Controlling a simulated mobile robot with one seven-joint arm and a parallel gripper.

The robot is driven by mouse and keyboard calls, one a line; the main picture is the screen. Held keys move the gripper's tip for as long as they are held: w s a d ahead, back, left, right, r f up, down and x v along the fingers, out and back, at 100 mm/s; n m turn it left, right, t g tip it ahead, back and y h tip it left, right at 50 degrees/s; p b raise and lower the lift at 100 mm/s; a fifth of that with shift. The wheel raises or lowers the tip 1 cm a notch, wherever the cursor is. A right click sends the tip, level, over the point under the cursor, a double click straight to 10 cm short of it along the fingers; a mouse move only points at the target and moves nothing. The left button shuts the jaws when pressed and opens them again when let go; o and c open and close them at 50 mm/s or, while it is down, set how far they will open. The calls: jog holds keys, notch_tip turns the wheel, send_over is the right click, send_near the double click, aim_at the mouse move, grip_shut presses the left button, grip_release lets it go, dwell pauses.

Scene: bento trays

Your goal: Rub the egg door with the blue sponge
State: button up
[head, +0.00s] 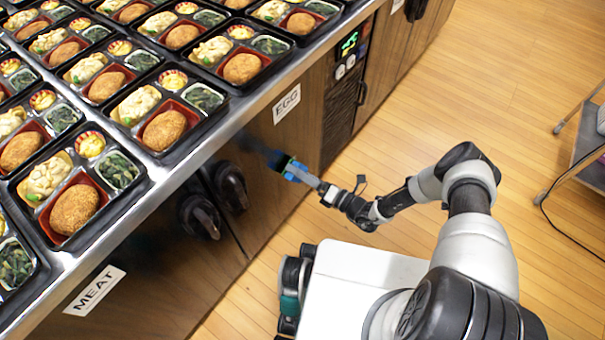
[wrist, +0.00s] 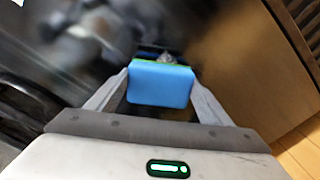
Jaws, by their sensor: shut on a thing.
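The egg door (head: 283,140) is a wooden cabinet door under the counter, with a white EGG label (head: 287,104) near its top. A dark smudge shows on the door just left of the sponge. My gripper (head: 306,178) is in front of this door, shut on the blue sponge (head: 292,168). In the wrist view the blue sponge (wrist: 161,83) sits between the two fingers, with a green edge at its far side. The sponge is at or very near the door surface; I cannot tell if it touches. The wrist view is partly blurred.
The steel counter (head: 222,128) above holds several bento trays (head: 163,143). Dark door handles (head: 199,216) stick out left of the sponge. A MEAT-labelled door (head: 95,292) is further left. A dark panel with a green display (head: 349,44) is right. A cart (head: 588,150) stands far right; the floor between is clear.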

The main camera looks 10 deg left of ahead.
aim_at(296, 157)
jog(key=shift+w+a, duration=0.2)
jog(key=shift+a, duration=0.3)
jog(key=shift+w+d+f+b, duration=0.1)
jog(key=shift+w+d+b, duration=0.3)
jog(key=shift+w+b, duration=0.45)
jog(key=shift+w+d, duration=0.2)
jog(key=shift+w, duration=0.3)
jog(key=shift+w+d, duration=0.2)
jog(key=shift+w, duration=0.3)
jog(key=shift+s+a+p, duration=0.2)
jog(key=shift+s+a, duration=0.2)
jog(key=shift+s, duration=0.3)
jog(key=shift+s+a+p, duration=0.2)
jog(key=shift+s+a, duration=0.2)
jog(key=shift+s, duration=0.25)
jog(key=shift+s+a+p, duration=0.2)
jog(key=shift+s+a, duration=0.2)
jog(key=shift+s, duration=0.3)
jog(key=shift+r, duration=0.2)
jog(key=v, duration=0.6)
jog(key=shift+w+d, duration=0.25)
jog(key=shift+f, duration=0.1)
